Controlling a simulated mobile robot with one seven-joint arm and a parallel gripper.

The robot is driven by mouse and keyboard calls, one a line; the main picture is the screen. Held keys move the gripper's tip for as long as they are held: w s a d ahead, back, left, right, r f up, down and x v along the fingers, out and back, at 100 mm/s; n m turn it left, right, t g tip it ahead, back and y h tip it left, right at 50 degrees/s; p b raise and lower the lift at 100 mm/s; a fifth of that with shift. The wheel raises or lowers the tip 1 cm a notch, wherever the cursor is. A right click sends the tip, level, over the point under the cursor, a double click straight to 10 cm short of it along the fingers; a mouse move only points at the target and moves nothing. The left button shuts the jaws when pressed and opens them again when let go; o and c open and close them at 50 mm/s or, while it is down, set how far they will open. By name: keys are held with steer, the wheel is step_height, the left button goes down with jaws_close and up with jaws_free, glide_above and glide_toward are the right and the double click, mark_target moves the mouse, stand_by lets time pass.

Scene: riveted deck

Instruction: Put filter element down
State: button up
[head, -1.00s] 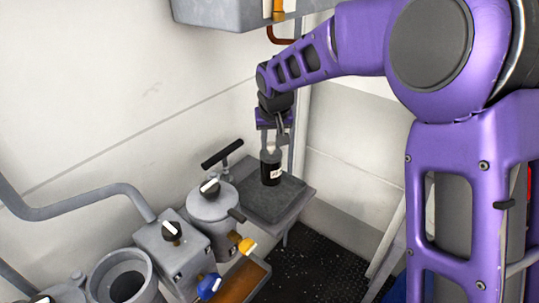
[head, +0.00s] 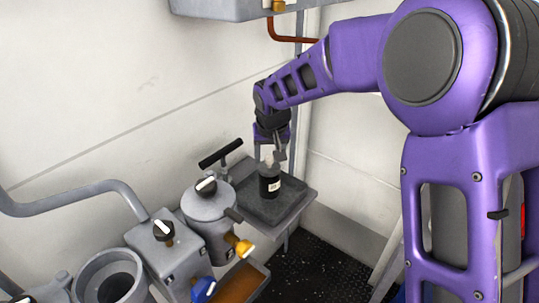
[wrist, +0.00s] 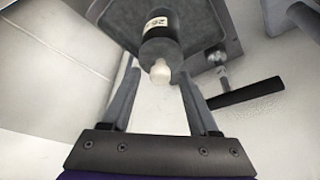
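The filter element (head: 269,183) is a small black cylinder with a white label and a pale tip. It stands upright on the dark grey tray-like stand (head: 298,197) by the wall, seemingly resting on its surface. In the wrist view the filter element (wrist: 160,42) lies just beyond my fingers, its pale tip towards me. My gripper (head: 270,155) is right above it, pointing down. The element's underside is hidden.
A grey canister with a black knob (head: 207,212) and a black T-handle (head: 221,153) stand just left of the stand. Yellow (head: 243,247) and blue (head: 203,289) knobs are in front. A grey box (head: 225,8) hangs above. Dark floor (head: 312,270) shows at the right.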

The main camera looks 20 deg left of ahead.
steer(key=shift+r, duration=0.25)
steer(key=p+v, duration=0.1)
steer(key=v, duration=1)
steer(key=shift+s+r, duration=0.25)
steer(key=shift+r, duration=0.1)
